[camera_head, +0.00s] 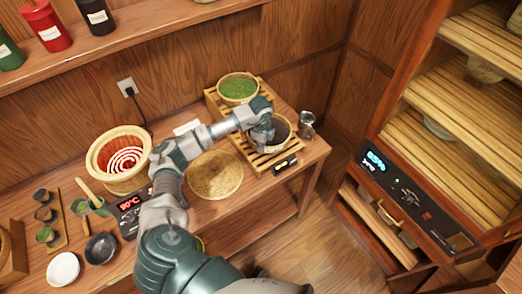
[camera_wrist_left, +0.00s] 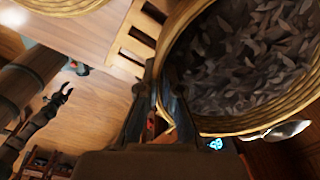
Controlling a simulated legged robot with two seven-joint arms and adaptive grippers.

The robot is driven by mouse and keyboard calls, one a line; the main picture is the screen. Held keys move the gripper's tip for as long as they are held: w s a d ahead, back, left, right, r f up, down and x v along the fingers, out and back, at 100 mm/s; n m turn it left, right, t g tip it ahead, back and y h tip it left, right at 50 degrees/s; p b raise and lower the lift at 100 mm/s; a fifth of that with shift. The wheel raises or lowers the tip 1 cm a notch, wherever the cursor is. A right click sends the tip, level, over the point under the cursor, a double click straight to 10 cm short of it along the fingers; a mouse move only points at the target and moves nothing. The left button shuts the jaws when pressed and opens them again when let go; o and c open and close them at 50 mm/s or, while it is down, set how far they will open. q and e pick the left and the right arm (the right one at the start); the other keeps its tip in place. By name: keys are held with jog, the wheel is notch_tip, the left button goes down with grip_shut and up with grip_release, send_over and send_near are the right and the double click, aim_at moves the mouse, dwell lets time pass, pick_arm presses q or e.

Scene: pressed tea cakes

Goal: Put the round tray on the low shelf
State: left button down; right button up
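A flat round woven tray (camera_head: 215,175) lies empty on the wooden table, and part of a woven rim shows top left in the left wrist view (camera_wrist_left: 60,6). A round woven basket of dark leaves (camera_wrist_left: 255,60) stands on a slatted wooden rack (camera_head: 245,148). My left gripper (camera_head: 262,125) is at this basket's rim. In the wrist view its fingers (camera_wrist_left: 161,75) are a little apart beside the rim; I cannot tell whether the rim is between them. My right gripper (camera_wrist_left: 64,93) shows small in that view, open and empty. A low shelf (camera_head: 368,215) shows under the cabinet's control panel.
A second basket with green leaves (camera_head: 238,88) stands behind on the rack. A glass vessel (camera_head: 306,122) is right of it. A heater basket (camera_head: 120,158), cups and bowls fill the table's left. The cabinet (camera_head: 470,120) has slatted shelves. Floor (camera_head: 315,235) is clear between table and cabinet.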

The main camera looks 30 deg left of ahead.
pick_arm(q)
notch_tip(320, 180, down, 3)
jog(key=shift+s+r, duration=0.1)
jog(key=shift+r, duration=0.1)
jog(key=shift+a+f, duration=0.25)
jog(key=c, duration=1.3)
grip_release()
jog(key=shift+a, duration=0.15)
jog(key=shift+d+r, duration=0.2)
jog(key=shift+d, duration=0.05)
notch_tip(320, 180, up, 12)
jog(key=shift+s+f, duration=0.1)
jog(key=shift+f, duration=0.05)
